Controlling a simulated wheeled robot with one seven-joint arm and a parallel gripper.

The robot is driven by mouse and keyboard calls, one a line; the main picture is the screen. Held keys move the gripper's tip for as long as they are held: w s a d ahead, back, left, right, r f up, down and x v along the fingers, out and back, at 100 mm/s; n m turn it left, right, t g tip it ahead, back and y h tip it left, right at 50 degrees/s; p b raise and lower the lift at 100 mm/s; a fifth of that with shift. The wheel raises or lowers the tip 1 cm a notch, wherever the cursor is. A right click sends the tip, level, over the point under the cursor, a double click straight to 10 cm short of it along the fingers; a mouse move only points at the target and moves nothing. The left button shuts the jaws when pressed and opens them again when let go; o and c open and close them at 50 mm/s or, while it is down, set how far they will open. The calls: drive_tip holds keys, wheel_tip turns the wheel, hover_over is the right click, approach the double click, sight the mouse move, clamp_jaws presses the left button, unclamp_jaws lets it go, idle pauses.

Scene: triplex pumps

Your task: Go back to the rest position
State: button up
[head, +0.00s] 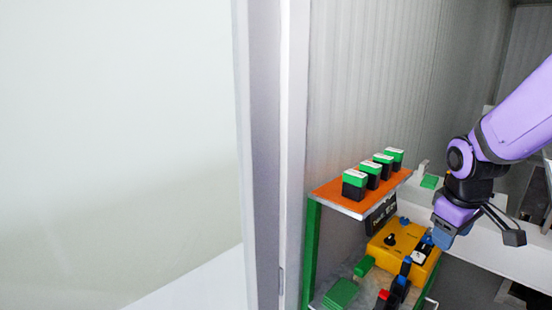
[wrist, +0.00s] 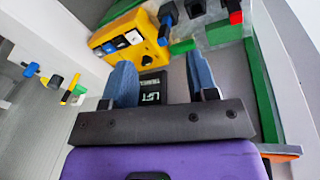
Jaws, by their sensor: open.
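My gripper (head: 430,240) hangs at the end of my purple arm at the right of the head view, by the right side of the yellow control box. In the wrist view my gripper (wrist: 162,75) shows two blue fingers standing apart, with nothing held between them. A black panel with white lettering that starts "LIFT" (wrist: 152,88) shows behind the gap. The yellow control box (head: 404,242) has a black knob and pale switches; it also shows in the wrist view (wrist: 127,38). Whether the fingers touch anything is unclear.
An orange-topped shelf (head: 340,197) carries several green-and-black blocks (head: 354,184) in a row. Below are red, blue and black levers (head: 397,290) and a green block (head: 341,293). A white beam (head: 480,247) runs behind my gripper. A pale panel (head: 130,140) fills the left.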

drive_tip(key=s+a+r+m+t+y, duration=0.1)
drive_tip(key=s+a+r+m+t, duration=0.2)
drive_tip(key=s+r, duration=1)
drive_tip(key=shift+s+a+m, duration=1)
drive_tip(key=shift+s+m, duration=0.1)
drive_tip(key=shift+s, duration=0.3)
drive_tip(key=shift+r, duration=0.1)
